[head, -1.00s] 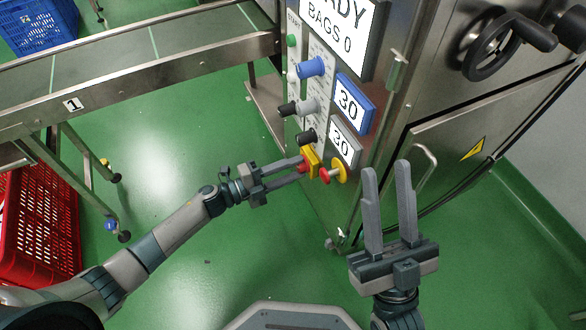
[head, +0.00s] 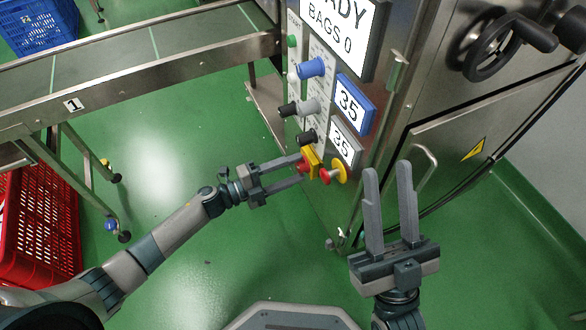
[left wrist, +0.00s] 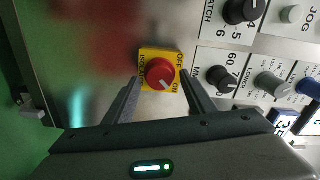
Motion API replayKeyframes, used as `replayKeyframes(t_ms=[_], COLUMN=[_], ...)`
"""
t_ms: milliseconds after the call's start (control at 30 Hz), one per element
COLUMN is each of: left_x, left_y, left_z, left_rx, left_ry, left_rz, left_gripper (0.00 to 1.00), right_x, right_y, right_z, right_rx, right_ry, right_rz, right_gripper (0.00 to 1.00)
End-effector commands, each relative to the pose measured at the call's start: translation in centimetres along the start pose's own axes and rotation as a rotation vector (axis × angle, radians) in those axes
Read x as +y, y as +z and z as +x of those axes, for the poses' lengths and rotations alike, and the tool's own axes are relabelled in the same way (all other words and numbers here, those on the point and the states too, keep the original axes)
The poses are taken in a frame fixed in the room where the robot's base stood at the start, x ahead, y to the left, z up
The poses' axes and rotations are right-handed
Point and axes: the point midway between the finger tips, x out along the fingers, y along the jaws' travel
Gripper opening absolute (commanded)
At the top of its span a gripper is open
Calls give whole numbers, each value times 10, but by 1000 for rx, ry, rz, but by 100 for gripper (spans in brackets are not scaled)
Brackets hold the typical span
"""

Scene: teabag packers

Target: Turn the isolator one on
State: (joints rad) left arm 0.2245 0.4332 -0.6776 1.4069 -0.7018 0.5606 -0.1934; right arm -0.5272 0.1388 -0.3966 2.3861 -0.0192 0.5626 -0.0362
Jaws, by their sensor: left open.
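The isolator is a red knob (left wrist: 160,73) on a yellow plate (left wrist: 147,55) marked ISOL, OFF and ON in the left wrist view. The knob's white mark points to the lower right, towards the ON side. In the head view, the yellow plate (head: 312,156) is low on the machine's panel. My left gripper (head: 301,169) is open, with its fingers on either side of the knob; I cannot tell whether they touch it. My right gripper (head: 388,168) is open and empty, in front of the machine.
A red button on a yellow disc (head: 341,171) sits close right of the isolator. Black knobs (head: 306,137), a blue knob (head: 311,67) and displays (head: 352,104) are above. A conveyor (head: 150,70) and red crate (head: 40,230) are left. Green floor lies clear below.

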Motion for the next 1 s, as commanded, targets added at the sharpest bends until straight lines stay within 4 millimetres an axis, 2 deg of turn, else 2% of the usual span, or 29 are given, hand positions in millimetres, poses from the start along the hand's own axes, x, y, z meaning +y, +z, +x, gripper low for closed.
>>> replayKeyframes(t_ms=[267,800,1000], left_x=[0,1,1], left_y=[0,0,0], left_z=[-31,-136,-162], left_rx=[-1,-2,-1], left_ry=[3,4,3], left_rz=[-1,0,0], left_gripper=[50,50,50], right_x=[-3,-14,-17], right_y=[3,20,24], right_z=[-2,-16,-20], right_rx=[-33,-159,-188], right_ry=[2,-3,-4], right_rz=[7,29,37], right_gripper=[31,31,31])
